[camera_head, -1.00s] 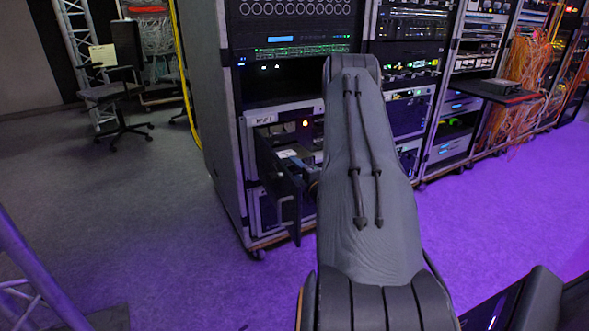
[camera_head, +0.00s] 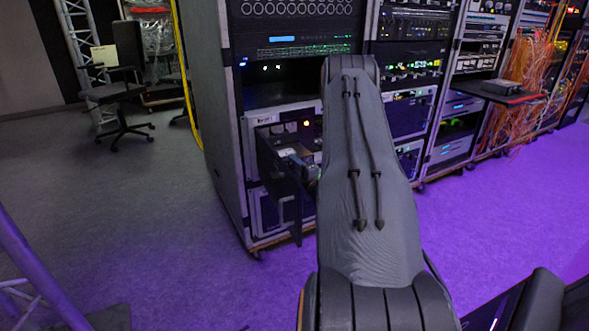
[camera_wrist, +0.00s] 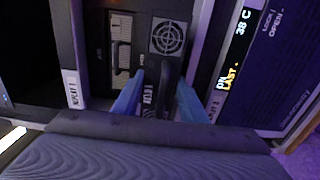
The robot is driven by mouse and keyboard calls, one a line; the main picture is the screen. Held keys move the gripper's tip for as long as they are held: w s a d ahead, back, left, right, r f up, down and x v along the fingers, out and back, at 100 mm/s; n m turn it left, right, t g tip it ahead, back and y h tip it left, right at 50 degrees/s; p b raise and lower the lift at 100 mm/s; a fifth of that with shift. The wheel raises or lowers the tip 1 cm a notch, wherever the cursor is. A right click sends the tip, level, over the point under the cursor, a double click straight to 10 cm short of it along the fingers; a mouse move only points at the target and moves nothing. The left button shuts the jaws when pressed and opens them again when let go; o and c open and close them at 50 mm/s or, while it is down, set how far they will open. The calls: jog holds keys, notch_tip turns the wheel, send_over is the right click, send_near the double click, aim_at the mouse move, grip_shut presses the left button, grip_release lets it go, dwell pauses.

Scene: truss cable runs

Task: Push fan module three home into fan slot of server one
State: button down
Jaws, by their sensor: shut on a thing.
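In the wrist view, my gripper (camera_wrist: 161,80) has its two blue fingers shut on a dark upright piece (camera_wrist: 166,84), which I take to be the handle of fan module three. A round fan grille (camera_wrist: 168,38) shows just beyond the fingertips. Whether the module is fully seated cannot be told. In the head view, the open server bay, which I take to be server one (camera_head: 258,120), is low in the near rack, with a dark door (camera_head: 284,188) swung out.
The near rack (camera_head: 207,110) stands left of my arm, with more racks to its right. Orange cables (camera_head: 525,72) hang at the right. A chair (camera_head: 120,90) stands at the far left.

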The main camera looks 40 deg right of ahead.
jog(key=shift+b+x, duration=1)
jog(key=shift+x, duration=1.4)
dwell(0.8)
jog(key=shift+b+x, duration=1.55)
jog(key=shift+x, duration=1.25)
jog(key=shift+d+r, duration=0.1)
jog(key=shift+r, duration=0.15)
jog(key=shift+s+p, duration=0.1)
jog(key=shift+p, duration=0.2)
jog(key=shift+s, duration=0.25)
jog(key=shift+w, duration=0.25)
